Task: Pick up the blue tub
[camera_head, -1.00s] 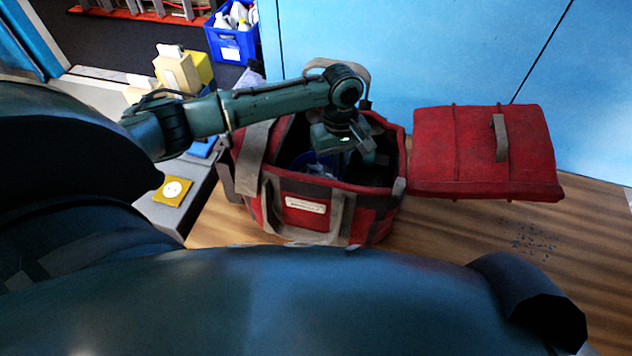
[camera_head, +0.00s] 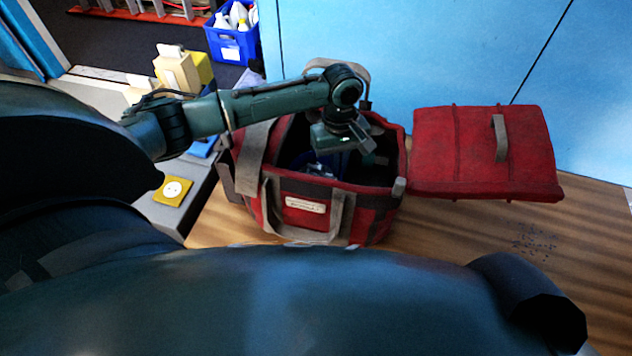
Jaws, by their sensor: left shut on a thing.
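The blue tub (camera_head: 317,160) sits inside the open red tool bag (camera_head: 306,205), and only a small dark blue part of its rim shows. Some grey and whitish contents show in it. My left gripper (camera_head: 352,154) reaches down into the bag's mouth from above. It is shut on the tub at its right side; the fingertips are mostly hidden in the dark of the bag. My right gripper is not in view.
The bag's red lid (camera_head: 480,150) is folded open to the right. Grey handles stand around the bag. A blue crate of bottles (camera_head: 232,45) is at the back left. The wooden table (camera_head: 450,240) is clear at the right, apart from small dark specks.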

